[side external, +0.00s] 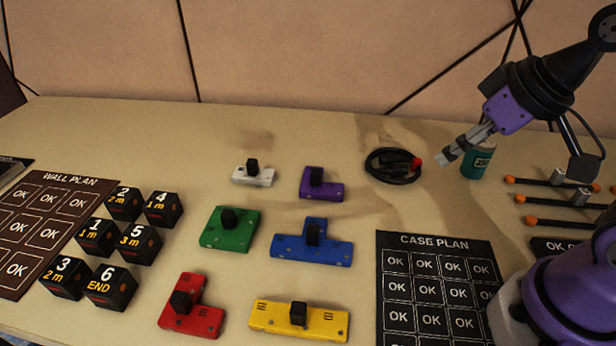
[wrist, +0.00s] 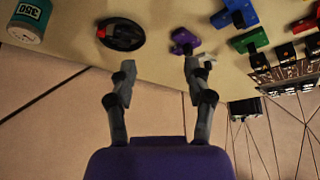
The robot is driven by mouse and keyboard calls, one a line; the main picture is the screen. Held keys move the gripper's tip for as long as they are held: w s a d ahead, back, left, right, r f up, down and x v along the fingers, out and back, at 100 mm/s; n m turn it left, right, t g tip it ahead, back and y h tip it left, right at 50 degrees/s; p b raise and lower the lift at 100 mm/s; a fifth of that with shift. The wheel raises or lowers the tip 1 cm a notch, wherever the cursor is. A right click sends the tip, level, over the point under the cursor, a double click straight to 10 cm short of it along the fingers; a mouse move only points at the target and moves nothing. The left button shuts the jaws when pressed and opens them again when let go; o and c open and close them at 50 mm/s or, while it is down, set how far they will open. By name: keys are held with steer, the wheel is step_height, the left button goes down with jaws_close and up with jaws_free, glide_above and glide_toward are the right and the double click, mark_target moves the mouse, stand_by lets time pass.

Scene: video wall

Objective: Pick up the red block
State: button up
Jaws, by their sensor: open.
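The red block (side external: 205,320) is an L-shaped piece with a black knob on top, lying flat on the table at the front, left of the yellow block, in the side view. A sliver of red at the right edge of the wrist view may be the same block. My gripper (side external: 452,154) is at the upper right of the side view, above the table near the green can and far from the red block. In the wrist view my gripper (wrist: 158,70) has its fingers spread, with nothing between them.
Other knobbed blocks lie close by: yellow (side external: 265,316), green (side external: 240,240), blue (side external: 335,252), purple (side external: 330,190) and white (side external: 262,179). Black numbered cubes (side external: 110,288) stand left. A cable coil (side external: 385,178) and green can (side external: 478,163) lie near my gripper. A case plan (side external: 430,322) lies right.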

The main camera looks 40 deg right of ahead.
steer(key=w+a+f+n+t, duration=0.2)
steer(key=w+a+n, duration=0.3)
steer(key=w+n, duration=0.3)
steer(key=m+t+y, duration=0.2)
steer(key=m+y, duration=0.7)
steer(key=m, duration=2.6)
glide_toward(185, 299)
steer(key=shift+w+a+f, duration=0.15)
steer(key=shift+w+f, duration=0.3)
steer(key=w+a, duration=0.1)
steer(key=w+a+f, duration=0.1)
steer(key=shift+w+a+f+y, duration=0.2)
steer(key=shift+a+y, duration=0.05)
steer(key=shift+y, duration=0.05)
steer(key=shift+x, duration=3.1)
jaws_close()
